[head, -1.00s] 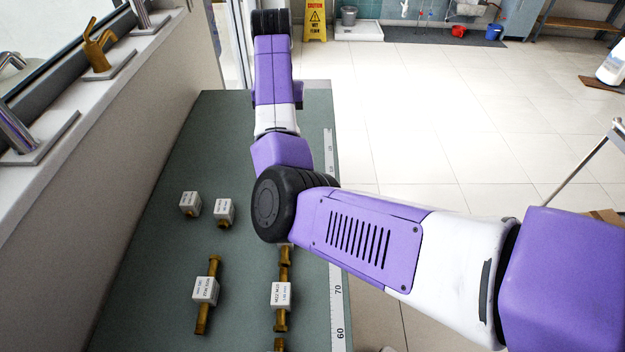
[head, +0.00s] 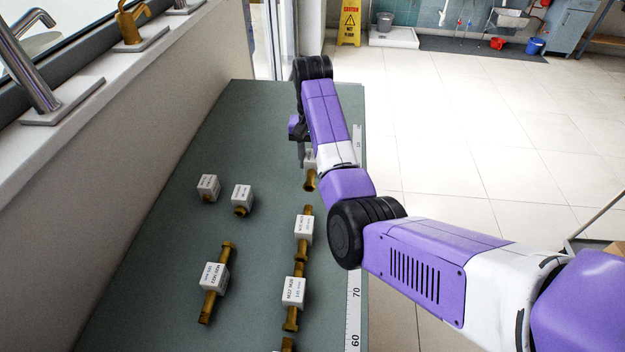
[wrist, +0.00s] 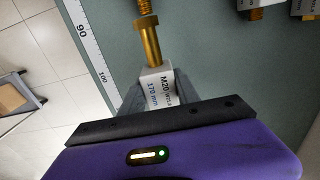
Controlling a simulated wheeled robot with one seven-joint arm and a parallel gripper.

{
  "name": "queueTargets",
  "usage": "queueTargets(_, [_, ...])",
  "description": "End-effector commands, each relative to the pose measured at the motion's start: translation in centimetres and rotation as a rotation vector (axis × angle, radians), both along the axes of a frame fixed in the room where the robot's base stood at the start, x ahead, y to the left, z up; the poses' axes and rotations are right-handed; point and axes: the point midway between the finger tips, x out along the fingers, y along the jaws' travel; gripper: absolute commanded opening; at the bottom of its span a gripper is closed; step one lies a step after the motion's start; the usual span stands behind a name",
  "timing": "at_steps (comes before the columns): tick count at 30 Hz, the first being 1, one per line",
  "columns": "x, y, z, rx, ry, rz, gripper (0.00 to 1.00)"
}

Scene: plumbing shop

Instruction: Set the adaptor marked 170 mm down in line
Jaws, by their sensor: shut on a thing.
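The adaptor marked 170 mm (wrist: 159,88) has a white block, also lettered M20, and a brass stem. It sits between the jaws of my gripper (wrist: 157,94), which is shut on its block. In the head view the held adaptor (head: 310,180) is at the far end of a row of adaptors, partly hidden by my arm and gripper (head: 303,150). Its stem points along the row. In the wrist view the stem's end is close to the threaded brass end of the row's farthest adaptor (wrist: 144,6); I cannot tell whether they touch, or whether the held one rests on the bench.
The row includes an adaptor (head: 303,226) and a nearer one (head: 293,290). Left of it lie a long adaptor (head: 214,279) and two short ones (head: 208,186) (head: 242,196). A ruler (head: 354,300) runs along the right edge of the green bench (head: 160,290). A wall is left.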

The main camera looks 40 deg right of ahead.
Motion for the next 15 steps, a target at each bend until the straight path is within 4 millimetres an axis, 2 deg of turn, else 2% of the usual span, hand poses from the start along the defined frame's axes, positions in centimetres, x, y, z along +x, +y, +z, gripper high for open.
queueTargets(8, [0.0, 0.0, -2.3, -0.001, -0.001, -0.001, 0.00])
queueTargets(15, [0.0, 0.0, -5.5, 0.000, -0.001, -0.001, 0.00])
